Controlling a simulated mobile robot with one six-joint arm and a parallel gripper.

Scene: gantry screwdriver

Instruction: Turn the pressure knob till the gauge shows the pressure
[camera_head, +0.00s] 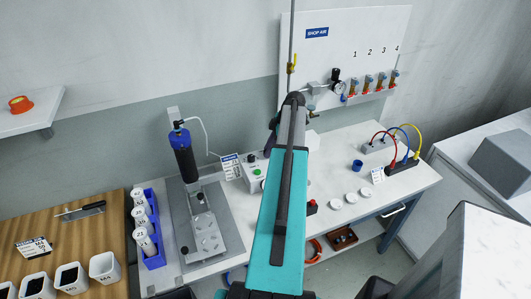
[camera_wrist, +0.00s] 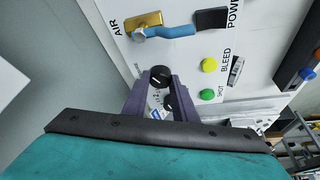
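A black knob (camera_wrist: 160,77) with a white mark sits on a white panel (camera_wrist: 190,60) in the wrist view. My gripper (camera_wrist: 160,80) has its two dark purple fingers apart, with the knob between the fingertips; small gaps seem to show beside it, and contact is not clear. Small dark and white-blue parts show between the fingers, too small and covered to read as a gauge.
Beside the knob are a brass valve (camera_wrist: 144,22) marked AIR, a yellow button (camera_wrist: 209,65) and a green button (camera_wrist: 207,94). White caps (camera_head: 350,198) lie to the right.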

